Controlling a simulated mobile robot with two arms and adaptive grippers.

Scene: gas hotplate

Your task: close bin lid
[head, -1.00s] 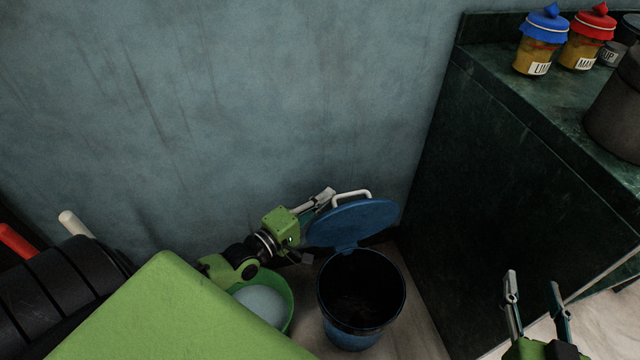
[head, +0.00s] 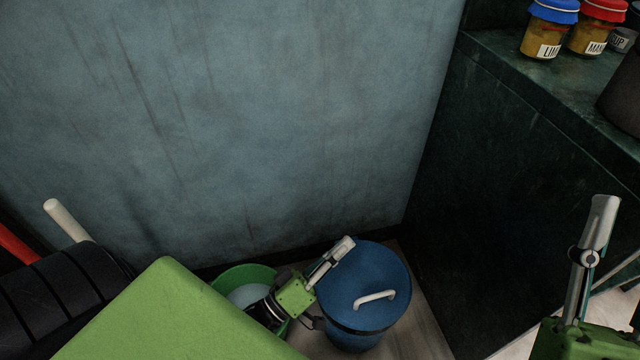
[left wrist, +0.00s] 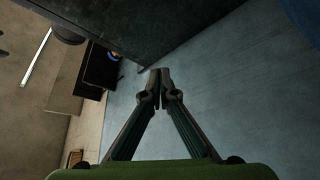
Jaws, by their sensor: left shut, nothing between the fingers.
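The blue bin (head: 352,342) stands on the floor between the wall and the dark counter. Its blue lid (head: 385,270) lies over the opening and hides the inside. A white handle (head: 375,299) is on top of the lid. My left gripper (head: 345,243) is shut and empty, with its fingertips at the lid's back left edge. I cannot tell whether they touch it. Its closed fingers (left wrist: 159,74) show in the left wrist view, where the bin is not clearly visible. My right gripper (head: 598,215) is at the right edge, away from the bin, partly cut off.
A green bucket (head: 232,279) with something pale inside stands left of the bin. The dark counter (head: 500,150) rises on the right, with a blue-lidded jar (head: 549,30) and a red-lidded jar (head: 596,27) on top. The wall (head: 240,120) is close behind the bin.

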